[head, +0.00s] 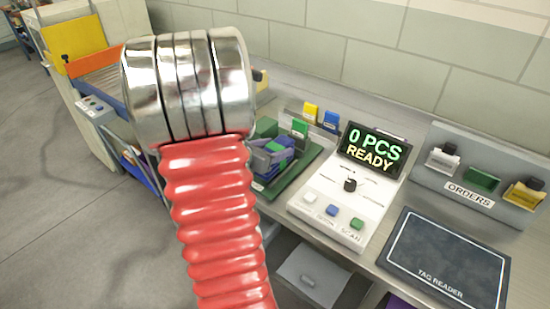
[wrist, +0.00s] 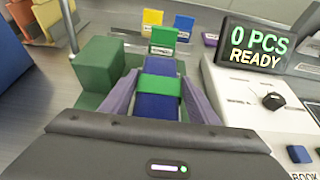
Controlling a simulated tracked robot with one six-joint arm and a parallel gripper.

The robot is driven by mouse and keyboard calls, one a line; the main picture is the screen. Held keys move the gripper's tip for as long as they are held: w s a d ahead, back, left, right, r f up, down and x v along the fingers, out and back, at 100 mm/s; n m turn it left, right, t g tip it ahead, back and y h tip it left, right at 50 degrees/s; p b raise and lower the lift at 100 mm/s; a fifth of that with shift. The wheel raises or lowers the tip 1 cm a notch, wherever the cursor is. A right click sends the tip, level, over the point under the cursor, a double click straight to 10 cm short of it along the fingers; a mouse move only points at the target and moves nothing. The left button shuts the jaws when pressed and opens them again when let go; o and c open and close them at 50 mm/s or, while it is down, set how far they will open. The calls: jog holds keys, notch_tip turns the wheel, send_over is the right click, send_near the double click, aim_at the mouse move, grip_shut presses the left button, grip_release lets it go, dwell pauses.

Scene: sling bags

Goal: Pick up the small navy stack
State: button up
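A small navy stack (wrist: 157,105) with a green band (wrist: 160,88) around it lies in the middle of the wrist view. In the head view the navy stack (head: 283,142) shows only in part, beyond my arm. My gripper (wrist: 160,78) has its two purple-grey fingers on either side of the stack. The fingers look very close to its sides; whether they press on it cannot be told. In the head view my gripper (head: 270,157) is partly hidden behind my arm. The stack's near end is hidden by the gripper's dark body.
A green block (wrist: 100,64) stands left of the stack on a dark green tray (head: 298,179). Yellow (head: 310,111), green and blue tabs stand behind. A console reading "0 PCS READY" (head: 372,150), a tag reader (head: 447,262) and an orders rack (head: 485,172) are to the right.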

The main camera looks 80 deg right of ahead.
jog(key=c, duration=1)
jog(key=shift+r, duration=5)
